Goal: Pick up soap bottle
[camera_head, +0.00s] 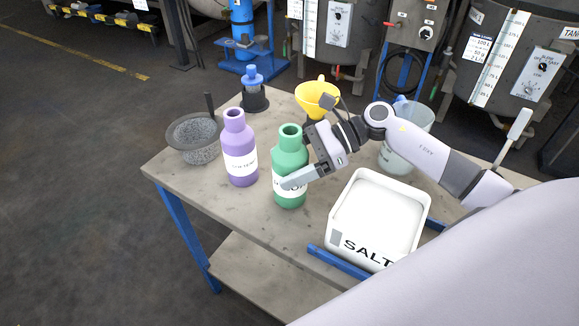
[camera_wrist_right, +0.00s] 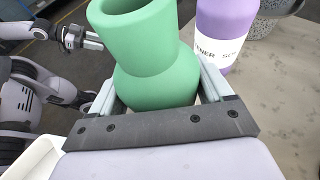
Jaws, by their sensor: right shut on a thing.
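The green bottle (camera_head: 290,154), with a wide open neck, stands upright near the front edge of the table (camera_head: 262,213). Its white label is partly covered, so I cannot read it fully. My right gripper (camera_head: 292,176) is shut around the bottle's body, one finger on each side; the wrist view also shows the green bottle (camera_wrist_right: 152,50) between the fingers. It looks to be still at table height. My left gripper (camera_wrist_right: 84,38) shows small at the left of the wrist view, away from the bottle; its jaw state is unclear.
A purple bottle (camera_head: 239,145) stands close to the left, and a stone mortar (camera_head: 195,142) beyond it. A yellow funnel (camera_head: 316,95) and a blue-capped dark container (camera_head: 254,92) are behind. A white salt bin (camera_head: 404,200) is at right, with a clear beaker (camera_head: 398,155) behind it.

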